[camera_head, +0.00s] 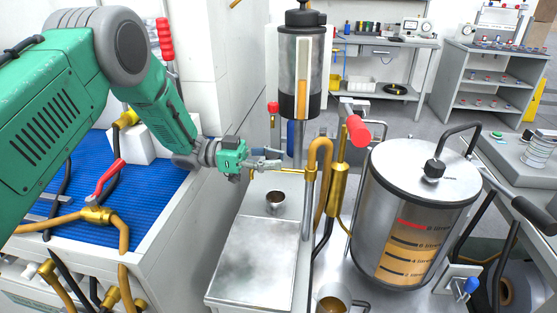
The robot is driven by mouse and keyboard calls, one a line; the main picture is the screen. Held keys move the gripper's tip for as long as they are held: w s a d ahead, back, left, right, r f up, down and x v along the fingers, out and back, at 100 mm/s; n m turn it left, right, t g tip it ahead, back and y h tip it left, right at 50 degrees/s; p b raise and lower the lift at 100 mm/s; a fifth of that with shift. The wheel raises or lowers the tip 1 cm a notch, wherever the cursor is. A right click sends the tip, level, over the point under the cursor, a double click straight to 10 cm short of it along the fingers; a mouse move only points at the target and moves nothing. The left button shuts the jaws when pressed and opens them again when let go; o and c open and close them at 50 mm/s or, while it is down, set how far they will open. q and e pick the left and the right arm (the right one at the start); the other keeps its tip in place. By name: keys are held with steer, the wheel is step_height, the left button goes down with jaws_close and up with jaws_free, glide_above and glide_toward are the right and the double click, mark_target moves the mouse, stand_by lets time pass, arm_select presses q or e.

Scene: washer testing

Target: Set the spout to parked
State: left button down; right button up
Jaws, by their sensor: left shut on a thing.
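The spout (322,150) is a curved brass pipe mounted by the thin vertical metal post, with its bend at the top. A thin brass rod (289,171) sticks out from it to the left. My left gripper (276,163) comes in from the left at the height of this rod and is shut on it. The fingers are small here, and their exact contact is hard to make out. My right gripper is not in view.
A steel tank (415,215) with an orange level scale stands right of the spout.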

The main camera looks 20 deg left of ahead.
arm_select(q)
steer(key=shift+a, duration=0.15)
steer(key=c, duration=1.5)
jaws_free()
steer(key=o, duration=0.3)
steer(key=shift+a, duration=0.2)
step_height(320, 180, up, 9)
steer(key=shift+f, duration=0.2)
steer(key=shift+a+r, duration=0.1)
steer(key=shift+r, duration=0.45)
